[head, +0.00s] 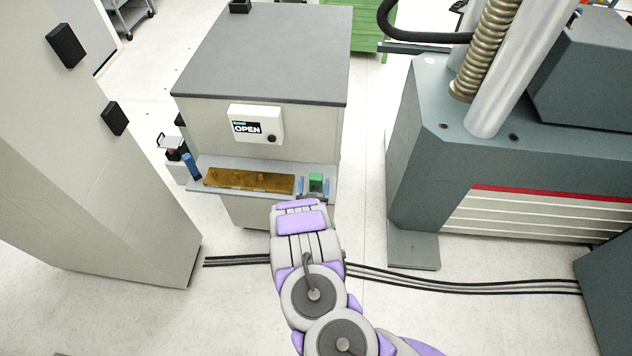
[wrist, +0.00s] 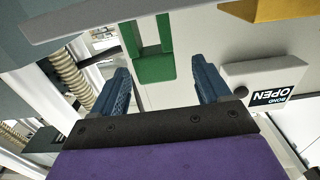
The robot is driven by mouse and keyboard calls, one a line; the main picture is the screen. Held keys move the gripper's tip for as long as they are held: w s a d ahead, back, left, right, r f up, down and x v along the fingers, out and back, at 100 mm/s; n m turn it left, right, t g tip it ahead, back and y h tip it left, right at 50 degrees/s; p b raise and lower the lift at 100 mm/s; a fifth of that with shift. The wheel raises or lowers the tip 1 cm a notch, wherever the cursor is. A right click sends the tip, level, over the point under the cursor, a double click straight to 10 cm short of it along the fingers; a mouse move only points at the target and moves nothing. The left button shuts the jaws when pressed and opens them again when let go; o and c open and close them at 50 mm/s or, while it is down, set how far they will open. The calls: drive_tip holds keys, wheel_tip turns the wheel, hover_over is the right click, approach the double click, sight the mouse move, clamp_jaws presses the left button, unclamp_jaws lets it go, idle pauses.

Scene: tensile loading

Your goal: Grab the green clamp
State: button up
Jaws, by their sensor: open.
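The green clamp (head: 316,182) is a small blocky green piece at the right end of the shelf on the front of the grey cabinet. In the wrist view the clamp (wrist: 154,68) shows as a U-shaped green body between my two blue fingers, a little beyond their tips. My gripper (wrist: 160,67) is open and empty, with visible gaps between the clamp and each finger. In the head view my arm reaches up to the shelf edge, and blue pieces that look like my fingertips show on either side of the clamp.
An amber tray (head: 248,180) lies on the shelf left of the clamp. A panel reading OPEN (head: 256,125) is on the cabinet front above. A large grey machine (head: 490,150) stands to the right, and a tall pale cabinet (head: 90,150) to the left. Black cables (head: 460,283) cross the floor.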

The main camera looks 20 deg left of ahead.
sight(317, 174)
drive_tip(key=x, duration=0.3)
drive_tip(key=b+x, duration=0.1)
drive_tip(key=x, duration=0.1)
drive_tip(key=shift+d, duration=0.25)
drive_tip(key=c, duration=1.1)
drive_tip(key=shift+r, duration=0.1)
drive_tip(key=shift+r+p, duration=0.35)
drive_tip(key=shift+r, duration=0.15)
drive_tip(key=r, duration=0.1)
drive_tip(key=p, duration=0.1)
drive_tip(key=s+r, duration=0.1)
drive_tip(key=shift+d+r, duration=0.25)
drive_tip(key=shift+r, duration=0.05)
drive_tip(key=shift+s+d+r+p, duration=0.2)
drive_tip(key=shift+s+d+p, duration=1)
drive_tip(key=shift+s, duration=0.95)
drive_tip(key=shift+s+d+r+p, duration=0.2)
drive_tip(key=shift+s+d+p, duration=1)
drive_tip(key=shift+s, duration=1)
drive_tip(key=shift+s+d+r+p, duration=0.2)
drive_tip(key=shift+s+d+p, duration=0.95)
drive_tip(key=shift+s, duration=1)
